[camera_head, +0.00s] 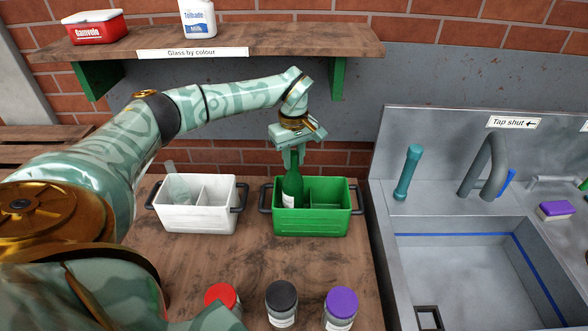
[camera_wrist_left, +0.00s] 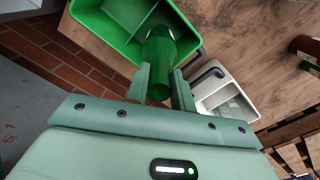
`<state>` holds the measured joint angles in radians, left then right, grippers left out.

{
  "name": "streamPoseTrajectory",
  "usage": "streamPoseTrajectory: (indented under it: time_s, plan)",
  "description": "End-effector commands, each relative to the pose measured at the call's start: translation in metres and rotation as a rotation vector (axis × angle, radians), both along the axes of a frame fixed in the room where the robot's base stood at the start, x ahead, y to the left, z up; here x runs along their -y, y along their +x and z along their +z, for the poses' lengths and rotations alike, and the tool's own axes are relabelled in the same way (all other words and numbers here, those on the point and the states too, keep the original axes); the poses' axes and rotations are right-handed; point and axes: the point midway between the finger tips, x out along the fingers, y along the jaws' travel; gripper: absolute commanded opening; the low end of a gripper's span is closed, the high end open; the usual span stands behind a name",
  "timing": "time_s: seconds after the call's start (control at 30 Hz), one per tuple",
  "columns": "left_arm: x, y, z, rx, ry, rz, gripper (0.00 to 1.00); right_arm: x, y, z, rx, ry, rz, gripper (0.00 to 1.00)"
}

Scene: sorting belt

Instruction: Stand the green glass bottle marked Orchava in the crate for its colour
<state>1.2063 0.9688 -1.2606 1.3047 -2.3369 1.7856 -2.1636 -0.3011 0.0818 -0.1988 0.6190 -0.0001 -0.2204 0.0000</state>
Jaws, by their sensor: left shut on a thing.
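The green glass bottle (camera_head: 292,186) is upright in the left compartment of the green crate (camera_head: 325,226); its label is too small to read. My left gripper (camera_head: 292,152) is above the crate and shut on the bottle's neck. In the left wrist view the bottle (camera_wrist_left: 158,50) shows between the two fingers (camera_wrist_left: 160,88), with the green crate (camera_wrist_left: 100,24) around its lower end. I cannot tell whether the bottle's base touches the crate floor. My right gripper is not in view.
A white crate (camera_head: 198,222) with a clear bottle (camera_head: 178,187) stands left of the green one. Jars with red (camera_head: 222,295), black (camera_head: 281,295) and purple (camera_head: 341,301) lids stand at the front. A sink (camera_head: 470,270) lies right; a shelf (camera_head: 300,42) hangs behind.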

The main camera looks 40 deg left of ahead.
Motion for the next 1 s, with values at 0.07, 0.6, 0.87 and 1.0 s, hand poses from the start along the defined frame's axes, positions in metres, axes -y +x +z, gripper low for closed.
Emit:
streamPoseTrajectory:
  time_s: [0.07, 0.6, 0.87, 1.0]
  plan:
    - [0.000, 0.000, -0.009, -0.002, 0.000, 0.001, 0.00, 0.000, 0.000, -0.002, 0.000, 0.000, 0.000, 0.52]
    - [0.000, 0.000, -0.040, 0.000, 0.000, 0.000, 0.00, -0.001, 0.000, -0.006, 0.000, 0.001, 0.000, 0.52]
    - [0.000, 0.000, -0.039, -0.001, 0.000, -0.001, 0.46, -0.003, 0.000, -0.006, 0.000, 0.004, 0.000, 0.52]
    - [0.000, 0.000, -0.037, 0.000, 0.001, -0.001, 0.46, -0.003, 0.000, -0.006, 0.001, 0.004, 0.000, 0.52]
